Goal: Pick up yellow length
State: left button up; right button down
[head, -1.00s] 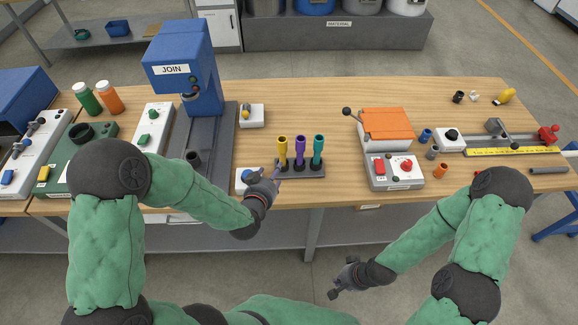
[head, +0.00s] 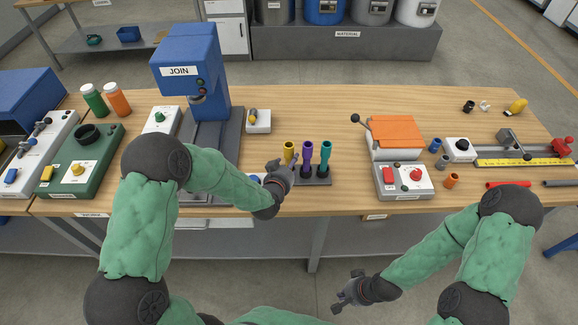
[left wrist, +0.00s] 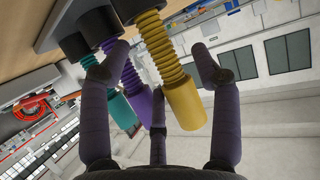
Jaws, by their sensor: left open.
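The yellow length (head: 289,148) is a ribbed conduit with a smooth collar, upright in the dark rack (head: 316,182), left of the purple length (head: 307,152) and the teal length (head: 326,152). My left gripper (head: 282,168) is open at the rack, right by the yellow length, and hides its lower part. In the left wrist view the yellow length (left wrist: 163,50) runs between the spread fingers of my left gripper (left wrist: 158,70). The purple length (left wrist: 140,98) is close to one finger there. My right gripper (head: 345,292) appears open and empty, low in front of the table.
The blue JOIN press (head: 190,65) stands left of the rack, with a small white box (head: 258,121) beside it. The orange-topped machine (head: 397,138) stands to the right. Bare wood lies between the rack and that machine.

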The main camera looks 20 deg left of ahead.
pick_arm(q)
jog(key=shift+w+f, duration=0.1)
jog(key=shift+w, duration=0.25)
jog(key=c, duration=1)
